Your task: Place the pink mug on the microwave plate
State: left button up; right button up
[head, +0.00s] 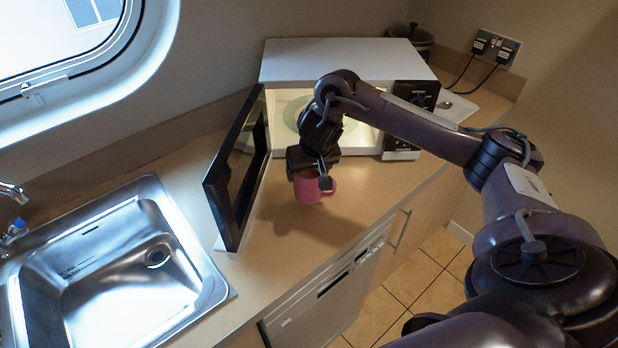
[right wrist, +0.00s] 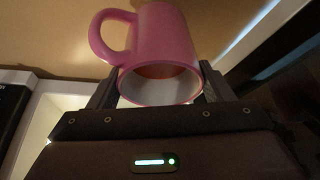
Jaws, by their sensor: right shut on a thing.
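The pink mug (head: 307,188) is held above the counter, in front of the open microwave (head: 345,62). My right gripper (head: 324,181) is shut on the mug. In the right wrist view the mug (right wrist: 160,45) sits between the two fingers (right wrist: 158,88), with its white inside facing the camera and its handle to the left. The microwave plate (head: 291,112) shows as a pale green disc inside the lit cavity, partly hidden by my right arm. My left gripper is not in view.
The microwave door (head: 238,172) stands open on the left, close to the mug. A metal sink (head: 110,265) is at the lower left. A dark pot (head: 412,38) stands behind the microwave. The counter below the mug (head: 290,235) is clear.

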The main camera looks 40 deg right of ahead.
jog(key=shift+f, duration=0.7)
jog(key=shift+f, duration=0.15)
jog(key=o, duration=1.3)
jog(key=shift+o, duration=0.2)
